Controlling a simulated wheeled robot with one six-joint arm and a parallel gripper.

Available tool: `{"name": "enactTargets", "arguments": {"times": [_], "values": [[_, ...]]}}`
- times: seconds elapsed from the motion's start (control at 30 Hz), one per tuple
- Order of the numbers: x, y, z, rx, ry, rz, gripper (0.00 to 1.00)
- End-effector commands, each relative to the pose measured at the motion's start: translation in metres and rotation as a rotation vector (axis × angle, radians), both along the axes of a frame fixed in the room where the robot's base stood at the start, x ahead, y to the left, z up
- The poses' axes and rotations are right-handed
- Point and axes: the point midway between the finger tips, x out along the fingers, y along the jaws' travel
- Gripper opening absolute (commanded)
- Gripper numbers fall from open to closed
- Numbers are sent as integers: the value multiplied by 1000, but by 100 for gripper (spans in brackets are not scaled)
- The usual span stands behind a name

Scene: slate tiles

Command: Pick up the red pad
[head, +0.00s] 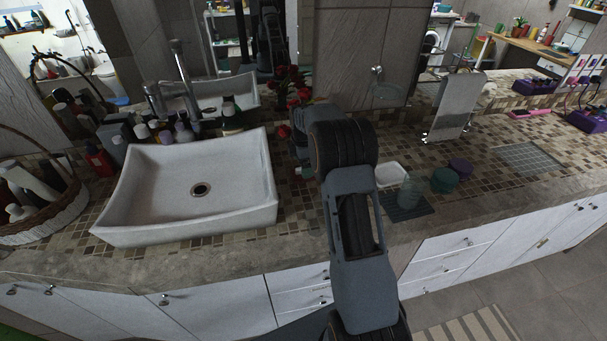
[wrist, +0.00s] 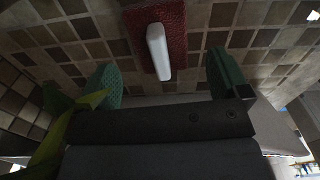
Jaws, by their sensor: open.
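The red pad (wrist: 178,40) lies on the brown mosaic tiles at the top middle of the wrist view. A white oblong piece (wrist: 158,50) lies along its middle. My gripper (wrist: 162,66) is open, with one green finger to the left and one to the right of the pad. Nothing is between the fingers' pads that they touch. I cannot tell the exact height of the fingers above the counter.
A white sink (head: 130,205) stands left of my arm, with several bottles behind it. Red roses (head: 300,97) are close beside my arm. Yellow-green leaves (wrist: 75,118) show by the left finger. A white dish (head: 390,172) and green jar (head: 444,180) stand to the right.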

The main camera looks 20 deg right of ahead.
Motion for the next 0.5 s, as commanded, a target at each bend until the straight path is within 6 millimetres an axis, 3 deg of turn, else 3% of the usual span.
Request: {"name": "enactTargets", "arguments": {"times": [0.23, 0.5], "values": [[-2, -2, -32, 0, 3, -1, 94], [-1, -1, -42, 0, 1, 0, 94]]}}
